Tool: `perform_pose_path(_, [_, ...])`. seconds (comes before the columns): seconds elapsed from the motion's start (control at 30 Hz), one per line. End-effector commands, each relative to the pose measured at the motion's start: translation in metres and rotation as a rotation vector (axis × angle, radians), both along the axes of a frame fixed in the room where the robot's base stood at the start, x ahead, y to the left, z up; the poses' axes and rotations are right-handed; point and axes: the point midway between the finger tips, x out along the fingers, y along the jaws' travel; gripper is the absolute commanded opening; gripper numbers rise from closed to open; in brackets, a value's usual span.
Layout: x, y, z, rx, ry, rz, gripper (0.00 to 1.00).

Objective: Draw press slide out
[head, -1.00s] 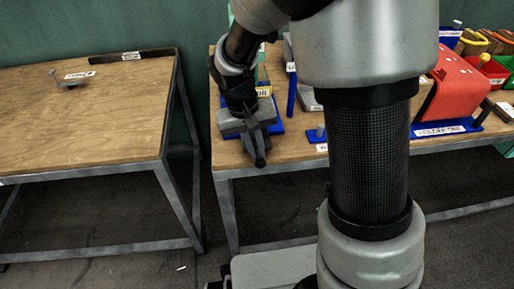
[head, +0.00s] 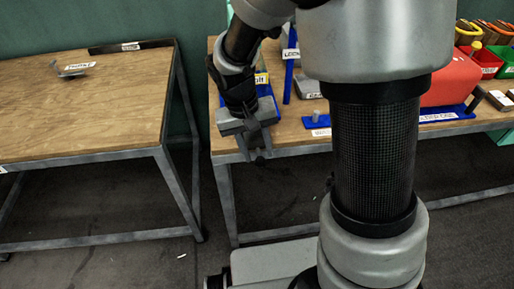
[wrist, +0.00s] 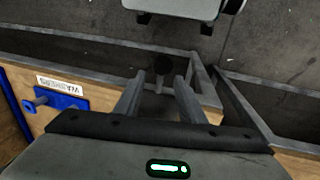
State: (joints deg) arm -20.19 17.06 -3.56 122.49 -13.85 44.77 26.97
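My gripper (head: 254,150) points down at the front edge of the right-hand bench, its body hiding much of the blue-based fixture (head: 265,92) behind it. In the wrist view my gripper (wrist: 159,92) has its two grey fingers apart. A dark round knob (wrist: 163,64) on a short grey stem shows between the fingers; it may be the press slide's handle. I cannot tell whether the fingers touch it. The slide itself cannot be made out clearly.
A red press-like body (head: 452,82) stands on the right bench beside bins. A small blue labelled plate with a peg (wrist: 58,98) is near the bench edge. The left bench (head: 90,115) is mostly clear, with a small metal bracket (head: 70,70). Floor is open between benches.

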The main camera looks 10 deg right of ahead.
Motion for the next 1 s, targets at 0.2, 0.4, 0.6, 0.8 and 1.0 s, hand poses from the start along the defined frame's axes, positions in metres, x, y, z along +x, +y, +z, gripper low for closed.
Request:
perform_pose_path(0.2, [0.001,0.003,0.014,0.001,-0.003,0.001,0.36])
perform_pose_path(0.4, [0.002,0.011,0.056,0.002,-0.007,0.001,0.36])
perform_pose_path(0.6, [0.002,0.021,0.105,0.002,-0.006,0.001,0.36])
perform_pose_path(0.8, [0.001,0.029,0.146,0.002,-0.003,0.001,0.36])
perform_pose_path(1.0, [0.001,0.033,0.167,0.000,0.000,0.000,0.36])
